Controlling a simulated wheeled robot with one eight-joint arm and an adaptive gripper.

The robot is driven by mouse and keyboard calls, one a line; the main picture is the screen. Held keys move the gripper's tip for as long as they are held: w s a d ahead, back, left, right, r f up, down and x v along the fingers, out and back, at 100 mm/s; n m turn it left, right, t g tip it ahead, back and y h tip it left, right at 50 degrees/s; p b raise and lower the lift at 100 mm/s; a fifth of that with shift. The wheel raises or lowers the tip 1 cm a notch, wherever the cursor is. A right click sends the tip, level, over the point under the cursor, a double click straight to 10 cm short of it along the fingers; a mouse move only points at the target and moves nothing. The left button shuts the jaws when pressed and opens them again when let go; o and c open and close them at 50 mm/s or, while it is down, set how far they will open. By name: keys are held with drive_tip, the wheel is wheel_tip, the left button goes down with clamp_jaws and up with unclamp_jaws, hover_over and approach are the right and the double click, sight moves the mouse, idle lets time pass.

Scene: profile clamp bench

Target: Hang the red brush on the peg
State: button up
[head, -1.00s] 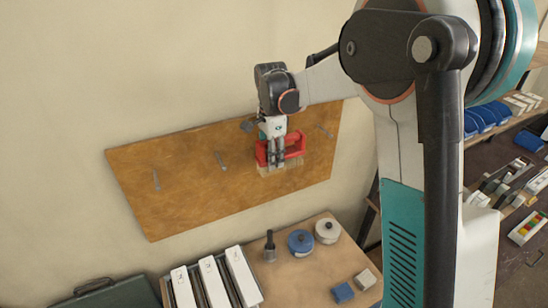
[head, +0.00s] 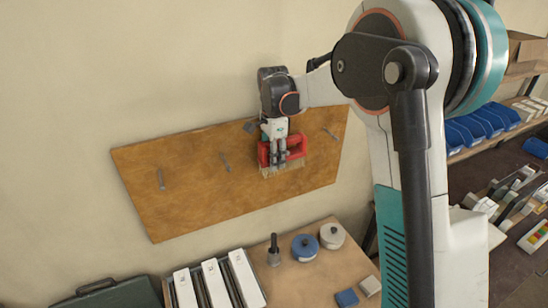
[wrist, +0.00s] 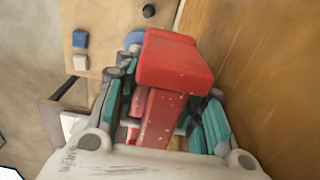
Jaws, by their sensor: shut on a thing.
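The red brush (head: 298,146) has a red frame-like handle and pale bristles pointing down. My gripper (head: 278,160) is shut on the brush and holds it in front of the wooden board (head: 195,190) on the wall. In the wrist view the red brush (wrist: 175,62) sits between the teal-padded fingers (wrist: 163,115), close to the board. Metal pegs show on the board: one at the left (head: 160,180), one in the middle (head: 226,162) and one at the right (head: 330,134). The brush is between the middle and right pegs. Whether a peg is behind the brush is hidden.
Below the board a table (head: 325,270) holds a blue-topped round tin (head: 304,247), a white-topped one (head: 332,235), a dark-handled tool (head: 273,250) and small blocks (head: 347,298). White binders (head: 215,283) stand at the left. Shelves with blue bins (head: 478,130) are at the right.

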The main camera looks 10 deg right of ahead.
drive_tip(key=shift+w, duration=0.1)
idle(0.3)
drive_tip(key=o, duration=1.1)
wheel_tip(320, 180, up, 12)
drive_tip(key=shift+f, duration=0.1)
wheel_tip(320, 180, up, 6)
drive_tip(key=f+p, duration=0.1)
drive_tip(key=p, duration=0.4)
drive_tip(key=s+d+f+n+t+b, duration=0.1)
drive_tip(key=s+f+n+b, duration=0.4)
drive_tip(key=s+f+b, duration=0.5)
drive_tip(key=s+d+f+n+t+b, duration=0.1)
drive_tip(key=s+f+n+t+b, duration=0.2)
drive_tip(key=s+f+b, duration=0.8)
drive_tip(key=s+d+f+n+t+b, duration=0.1)
drive_tip(key=s+f+n+t+b, duration=0.2)
drive_tip(key=s+f+n+b, duration=0.4)
drive_tip(key=shift+s+f+n+b, duration=0.15)
drive_tip(key=shift+s+f+b, duration=0.55)
drive_tip(key=shift+f+b, duration=0.95)
drive_tip(key=shift+s+f+n+b, duration=0.1)
drive_tip(key=shift+s+f+b, duration=0.75)
drive_tip(key=shift+f, duration=1.55)
drive_tip(key=shift+s+f+n+b, duration=0.15)
drive_tip(key=shift+s+f+b, duration=0.4)
drive_tip(key=shift+f+b, duration=1.2)
drive_tip(key=shift+f+p, duration=0.25)
drive_tip(key=shift+p, duration=0.05)
